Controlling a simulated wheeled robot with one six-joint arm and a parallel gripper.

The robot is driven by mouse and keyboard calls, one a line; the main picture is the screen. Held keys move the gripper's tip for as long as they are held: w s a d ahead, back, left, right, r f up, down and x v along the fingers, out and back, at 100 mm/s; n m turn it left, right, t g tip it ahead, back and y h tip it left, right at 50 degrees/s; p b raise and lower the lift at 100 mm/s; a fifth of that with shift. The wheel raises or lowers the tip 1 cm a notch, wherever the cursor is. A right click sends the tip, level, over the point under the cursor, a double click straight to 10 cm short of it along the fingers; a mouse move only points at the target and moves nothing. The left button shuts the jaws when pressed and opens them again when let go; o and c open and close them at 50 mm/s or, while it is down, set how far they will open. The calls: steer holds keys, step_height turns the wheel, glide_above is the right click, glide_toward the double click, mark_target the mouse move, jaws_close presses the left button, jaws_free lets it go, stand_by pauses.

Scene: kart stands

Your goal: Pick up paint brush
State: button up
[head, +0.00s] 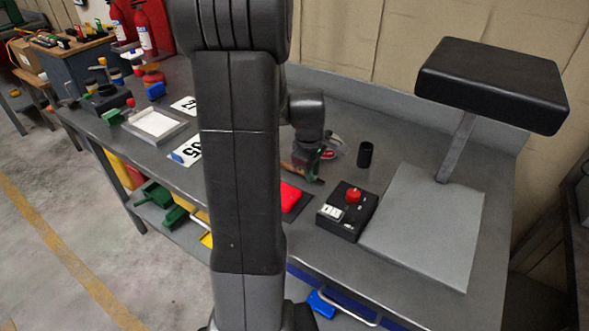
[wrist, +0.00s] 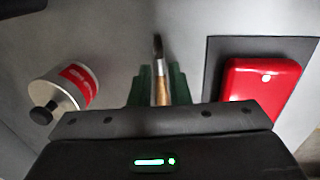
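The paint brush (wrist: 161,92) shows in the wrist view, its wooden handle between the two green fingers and its dark tip pointing away from me. My gripper (wrist: 161,82) has its fingers close against both sides of the handle, with no clear gap. In the head view my gripper (head: 303,170) is low over the workbench, just right of my arm column. The brush is mostly hidden there by the gripper and arm. I cannot tell whether the brush is clear of the bench top.
A white container with a red label (wrist: 67,88) is left of the gripper. A red case (wrist: 262,84) on a dark pad is to the right. A black cup (head: 365,155), a button box (head: 347,211) and a padded stand (head: 425,235) occupy the bench's right side.

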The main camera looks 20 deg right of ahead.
steer(key=shift+f, duration=0.3)
jaws_close()
step_height(320, 180, up, 10)
steer(key=s+d+r+n+g+h, duration=0.2)
steer(key=d+r+n+h, duration=0.1)
steer(key=d+r+h, duration=0.3)
steer(key=s+d+r+n+g+h, duration=0.1)
steer(key=d+r+n+g+h, duration=0.15)
steer(key=d+h, duration=0.45)
steer(key=w+d+r+n+t+h, duration=0.1)
steer(key=w+r+n+t+h, duration=0.2)
steer(key=w+r+n+t, duration=0.2)
steer(key=shift+r+h, duration=0.3)
steer(key=shift+r, duration=0.05)
